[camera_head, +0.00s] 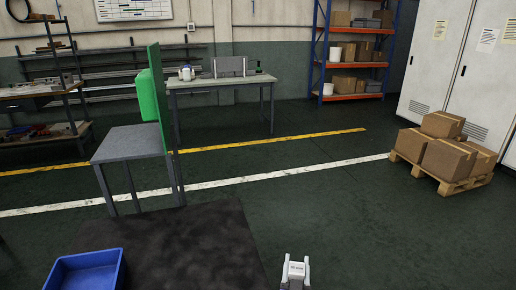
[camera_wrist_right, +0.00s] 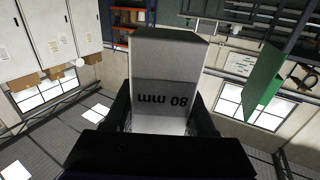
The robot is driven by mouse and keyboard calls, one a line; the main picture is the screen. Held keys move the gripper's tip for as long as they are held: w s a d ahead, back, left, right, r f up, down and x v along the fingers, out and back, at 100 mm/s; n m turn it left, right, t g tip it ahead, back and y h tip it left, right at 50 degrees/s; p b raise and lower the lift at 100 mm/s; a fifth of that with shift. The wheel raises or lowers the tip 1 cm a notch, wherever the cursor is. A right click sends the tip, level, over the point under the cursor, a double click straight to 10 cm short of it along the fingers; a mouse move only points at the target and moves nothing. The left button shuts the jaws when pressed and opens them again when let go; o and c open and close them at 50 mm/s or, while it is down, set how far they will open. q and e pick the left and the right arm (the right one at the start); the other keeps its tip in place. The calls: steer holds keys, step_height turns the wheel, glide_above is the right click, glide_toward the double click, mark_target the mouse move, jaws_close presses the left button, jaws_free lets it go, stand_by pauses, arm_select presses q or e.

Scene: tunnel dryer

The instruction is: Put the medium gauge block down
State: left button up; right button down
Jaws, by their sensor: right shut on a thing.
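My right gripper (camera_head: 295,284) is at the bottom of the head view, right of centre. It is shut on a pale grey gauge block (camera_head: 296,270), which points up between the two fingers. In the right wrist view the block (camera_wrist_right: 168,60) fills the middle, with a dark finger on each side. Its darker band reads "80 mm", upside down in that view. No other gauge block shows for comparing sizes. The block appears clear of any surface. My left gripper is not in view.
A blue bin (camera_head: 117,264) stands on a dark surface (camera_head: 196,232) at lower left. Beyond it are a grey table (camera_head: 125,144) with a green upright panel (camera_head: 160,95) and a workbench (camera_head: 215,83). Boxes on a pallet (camera_head: 448,184) stand right. The floor between is clear.

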steer(key=s+d+r+m+h, duration=0.1)
steer(key=s+d+h, duration=0.1)
steer(key=d, duration=0.4)
arm_select(q)
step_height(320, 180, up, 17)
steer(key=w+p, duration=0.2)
steer(key=p, duration=1.3)
arm_select(e)
step_height(320, 180, up, 16)
steer(key=f, duration=0.1)
arm_select(q)
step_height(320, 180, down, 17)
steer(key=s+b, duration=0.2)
steer(key=b, duration=1.3)
arm_select(e)
steer(key=a+f+n+y, duration=0.2)
steer(key=a+f, duration=0.5)
steer(key=a, duration=0.4)
steer(key=a+f+n+y, duration=0.2)
steer(key=a+f+y, duration=0.3)
steer(key=a, duration=0.6)
steer(key=w+a+f+n+y, duration=0.1)
steer(key=a+f+y, duration=0.3)
steer(key=a+f, duration=0.6)
steer(key=shift+a+n+g, duration=0.4)
steer(key=shift+a+n, duration=0.05)
steer(key=shift+n, duration=0.45)
steer(key=shift+f, duration=0.1)
